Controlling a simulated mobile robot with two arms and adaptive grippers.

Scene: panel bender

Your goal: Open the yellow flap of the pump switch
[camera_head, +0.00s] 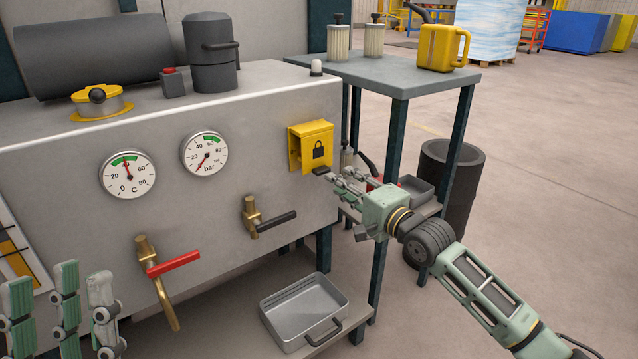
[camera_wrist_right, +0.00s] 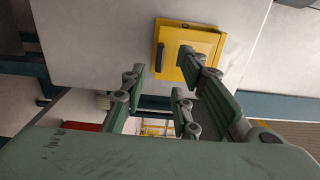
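The yellow flap (camera_head: 317,146) with a black padlock symbol is on its yellow box at the right end of the grey machine front. It also shows in the right wrist view (camera_wrist_right: 203,42), partly behind a finger. I cannot tell whether it stands slightly away from the box; the switch is hidden. My right gripper (camera_head: 334,178) is just below and right of the flap, fingers apart and empty. In the wrist view (camera_wrist_right: 162,62) one fingertip overlaps the yellow box; contact is unclear. My left gripper (camera_head: 62,285) is at the lower left, fingers spread and empty, far from the flap.
Two gauges (camera_head: 128,174) and two brass valves, one with a red handle (camera_head: 174,263) and one with a black handle (camera_head: 276,221), are on the machine front. A metal tray (camera_head: 272,322) lies below. A side table (camera_head: 400,80) with a yellow can (camera_head: 437,48) stands behind my right gripper.

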